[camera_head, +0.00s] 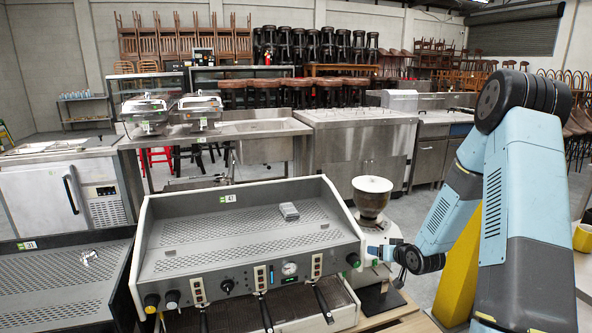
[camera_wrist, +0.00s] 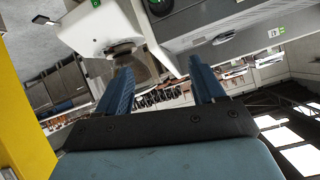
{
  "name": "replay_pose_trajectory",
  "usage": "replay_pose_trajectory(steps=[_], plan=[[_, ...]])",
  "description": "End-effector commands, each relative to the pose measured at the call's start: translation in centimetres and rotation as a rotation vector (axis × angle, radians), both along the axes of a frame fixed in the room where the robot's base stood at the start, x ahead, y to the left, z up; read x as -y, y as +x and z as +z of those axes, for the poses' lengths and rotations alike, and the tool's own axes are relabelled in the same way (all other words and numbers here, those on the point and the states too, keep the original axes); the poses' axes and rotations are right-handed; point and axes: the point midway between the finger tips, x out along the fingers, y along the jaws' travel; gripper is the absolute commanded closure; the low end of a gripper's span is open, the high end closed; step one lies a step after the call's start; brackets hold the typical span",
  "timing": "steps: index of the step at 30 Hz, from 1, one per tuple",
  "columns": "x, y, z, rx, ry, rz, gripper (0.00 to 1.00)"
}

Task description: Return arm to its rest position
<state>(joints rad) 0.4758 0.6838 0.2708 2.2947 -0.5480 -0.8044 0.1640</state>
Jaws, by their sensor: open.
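My blue arm stands on the right of the head view, bent down from a high elbow. My gripper (camera_head: 376,252) is low, close to the right end of the espresso machine (camera_head: 245,253) and in front of the coffee grinder (camera_head: 396,243). In the wrist view its two blue fingers (camera_wrist: 160,66) are apart, with nothing between them. The grinder (camera_wrist: 92,30) and part of the espresso machine (camera_wrist: 235,45) show beyond the fingers, tilted in the picture. I cannot tell whether the gripper touches either machine.
A small grey object (camera_head: 289,211) lies on the espresso machine's top. A yellow post (camera_head: 460,265) stands beside my arm. Behind are a steel sink counter (camera_head: 258,128), a steel unit (camera_head: 355,145) and a fridge counter (camera_head: 60,195). Stacked chairs (camera_head: 185,42) fill the back.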

Motion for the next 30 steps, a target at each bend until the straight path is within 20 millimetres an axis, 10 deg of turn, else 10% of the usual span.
replay_pose_trajectory(steps=[14, 30], plan=[[0.4, -3.1, 11.2, -0.134, -0.242, -0.049, 0.32], [-0.5, -11.9, 22.9, -0.272, -0.369, -0.147, 0.32]])
